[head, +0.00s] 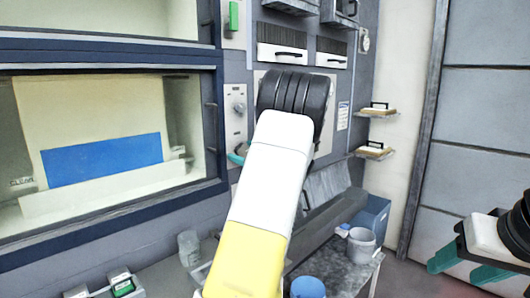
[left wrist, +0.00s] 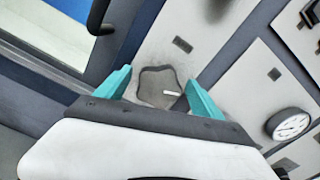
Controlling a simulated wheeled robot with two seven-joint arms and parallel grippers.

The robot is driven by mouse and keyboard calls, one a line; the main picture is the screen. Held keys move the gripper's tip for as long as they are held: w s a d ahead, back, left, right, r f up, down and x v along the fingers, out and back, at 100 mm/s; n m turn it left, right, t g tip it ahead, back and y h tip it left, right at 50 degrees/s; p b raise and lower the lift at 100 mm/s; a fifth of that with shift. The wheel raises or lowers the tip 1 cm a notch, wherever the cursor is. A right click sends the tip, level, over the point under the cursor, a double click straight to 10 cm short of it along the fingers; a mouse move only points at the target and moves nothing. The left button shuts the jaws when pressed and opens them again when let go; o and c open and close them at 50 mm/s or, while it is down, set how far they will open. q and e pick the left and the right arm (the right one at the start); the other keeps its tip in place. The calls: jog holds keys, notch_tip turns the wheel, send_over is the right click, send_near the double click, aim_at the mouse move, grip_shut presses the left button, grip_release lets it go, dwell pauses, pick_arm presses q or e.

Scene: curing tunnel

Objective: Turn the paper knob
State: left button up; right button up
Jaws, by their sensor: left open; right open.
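The left wrist view shows a grey, lobed knob (left wrist: 158,86) with a short white mark, on a pale panel plate (left wrist: 190,28). My left gripper (left wrist: 157,90) is open, with one teal finger to each side of the knob in the picture; contact cannot be told. In the head view a teal part of my left gripper (head: 237,156) shows beside the white control panel (head: 237,122); my arm and black wrist hide the rest. A small knob (head: 239,108) shows on that panel; I cannot tell if it is the same one. My right gripper (head: 462,268) is open and empty at the lower right.
A lit window (head: 100,140) with a dark blue frame fills the left. A dark bar handle (left wrist: 97,18) is close to my left gripper. Below are a metal table (head: 345,262) with a grey bucket (head: 361,244) and a blue container (head: 307,288). Small shelves (head: 375,153) stand right.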

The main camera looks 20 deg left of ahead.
pick_arm(q)
jog(key=c, duration=1.4)
jog(key=m, duration=0.3)
jog(key=shift+w+m, duration=0.1)
jog(key=shift+m, duration=0.2)
jog(key=m, duration=0.3)
jog(key=shift+w+m, duration=0.1)
jog(key=shift+m, duration=0.2)
jog(key=m, duration=0.6)
jog(key=shift+w+d+f, duration=0.1)
jog(key=shift+m, duration=0.4)
jog(key=o, duration=1.4)
